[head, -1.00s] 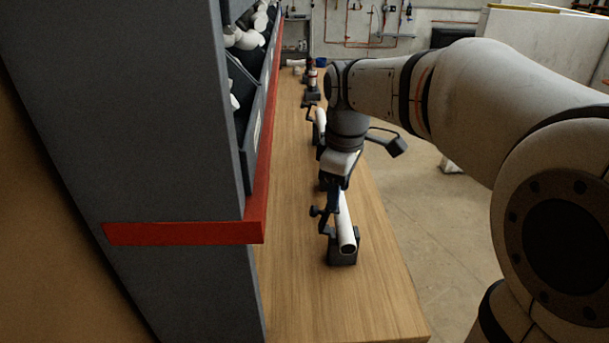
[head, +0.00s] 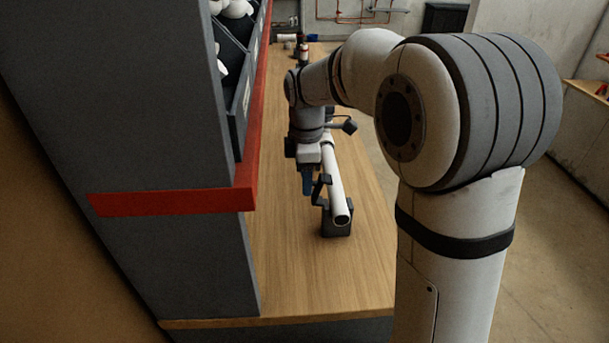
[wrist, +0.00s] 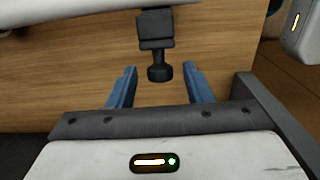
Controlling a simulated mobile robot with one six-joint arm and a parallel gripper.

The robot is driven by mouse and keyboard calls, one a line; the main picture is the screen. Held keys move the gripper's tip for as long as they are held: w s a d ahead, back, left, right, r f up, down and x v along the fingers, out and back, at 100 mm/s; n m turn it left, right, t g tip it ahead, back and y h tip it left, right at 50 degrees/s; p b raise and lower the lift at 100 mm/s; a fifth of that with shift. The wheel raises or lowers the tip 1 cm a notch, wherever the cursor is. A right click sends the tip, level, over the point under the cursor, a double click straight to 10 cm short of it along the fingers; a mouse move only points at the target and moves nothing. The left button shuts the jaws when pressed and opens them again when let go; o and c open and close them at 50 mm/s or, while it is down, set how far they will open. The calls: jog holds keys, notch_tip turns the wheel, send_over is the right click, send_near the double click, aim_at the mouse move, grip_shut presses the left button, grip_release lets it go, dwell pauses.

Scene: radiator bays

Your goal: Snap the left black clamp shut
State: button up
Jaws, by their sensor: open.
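A white pipe (head: 335,175) lies along the bench, its near end in a black cradle (head: 336,222). A black clamp (head: 322,188) stands up on the left side of the pipe at this end, its arm raised and not across the pipe. In the wrist view the black clamp (wrist: 156,28) ends in a round knob, with the white pipe (wrist: 60,10) beyond it. My gripper (head: 307,188) points down just left of the clamp. Its blue fingers are open in the wrist view (wrist: 159,72), one either side of the knob, with gaps. The pipe's far end is hidden by my arm.
A grey shelf unit with a red edge (head: 180,202) and dark bins (head: 235,80) stands close on the left. The wooden bench (head: 285,270) is clear in front of the cradle. Small items stand at the bench's far end.

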grip_shut()
dwell(0.5)
jog(key=shift+a, duration=0.1)
